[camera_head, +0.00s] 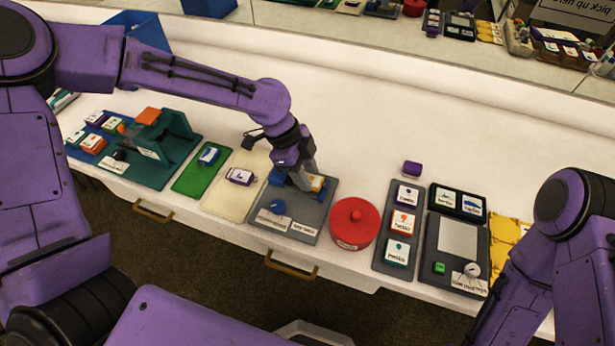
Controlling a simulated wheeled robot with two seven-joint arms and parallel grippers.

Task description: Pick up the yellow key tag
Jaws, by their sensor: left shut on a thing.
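My left gripper (303,181) reaches down over the grey tray (325,217) in the middle of the table. It is shut on a small yellow piece with a white face, which looks like the yellow key tag (318,185). The fingers hide part of the tag, and I cannot tell whether it is clear of the blue part (277,177) beside it. My right arm shows at the right, but its gripper is out of view.
A blue knob (278,206) sits on the same tray. A red round container (354,222) stands just right of it. Left are a cream mat (232,203) and a green mat (190,183) with tags. Right is a dark tray (391,250) of tags.

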